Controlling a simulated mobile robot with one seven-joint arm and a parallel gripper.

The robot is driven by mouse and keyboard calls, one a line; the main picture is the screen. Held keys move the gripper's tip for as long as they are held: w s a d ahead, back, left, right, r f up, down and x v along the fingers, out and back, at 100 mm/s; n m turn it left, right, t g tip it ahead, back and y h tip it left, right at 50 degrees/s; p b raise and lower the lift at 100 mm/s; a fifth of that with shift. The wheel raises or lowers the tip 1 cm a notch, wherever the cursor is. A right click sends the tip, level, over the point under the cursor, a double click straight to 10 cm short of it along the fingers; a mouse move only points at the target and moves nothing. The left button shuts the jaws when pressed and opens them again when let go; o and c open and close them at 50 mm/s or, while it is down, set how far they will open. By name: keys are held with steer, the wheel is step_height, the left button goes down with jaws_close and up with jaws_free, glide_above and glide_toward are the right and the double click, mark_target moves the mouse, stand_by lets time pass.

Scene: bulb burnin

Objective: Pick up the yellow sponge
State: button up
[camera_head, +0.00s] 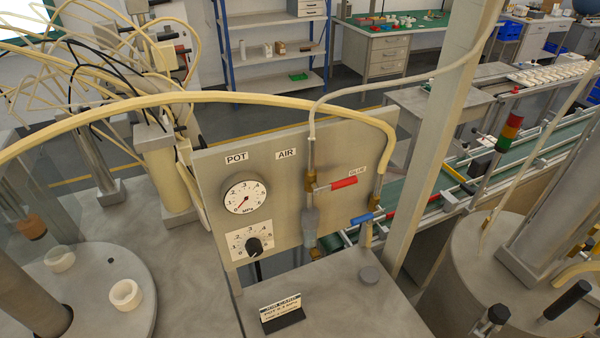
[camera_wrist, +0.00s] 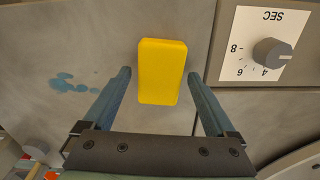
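The yellow sponge (camera_wrist: 162,70) shows in the wrist view as an upright rounded rectangle against a grey surface. My gripper (camera_wrist: 158,76) is open, with one finger on each side of the sponge and a visible gap on both sides. The fingertips reach about level with the sponge's upper part in the picture. I cannot tell how far the sponge lies beyond the fingers in depth. Neither the sponge nor my gripper shows in the head view.
In the wrist view, a white SEC dial plate (camera_wrist: 240,45) with a grey knob (camera_wrist: 273,53) is right of the sponge. Blue stains (camera_wrist: 70,83) mark the surface at left. The head view shows a gauge panel (camera_head: 285,165), hoses, a small sign (camera_head: 281,312) and a post (camera_head: 440,130).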

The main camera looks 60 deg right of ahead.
steer(key=c, duration=1.1)
steer(key=shift+c, duration=0.2)
steer(key=shift+r, duration=0.15)
step_height(320, 180, up, 10)
steer(key=o, duration=0.7)
steer(key=c, duration=0.6)
steer(key=shift+d, duration=0.1)
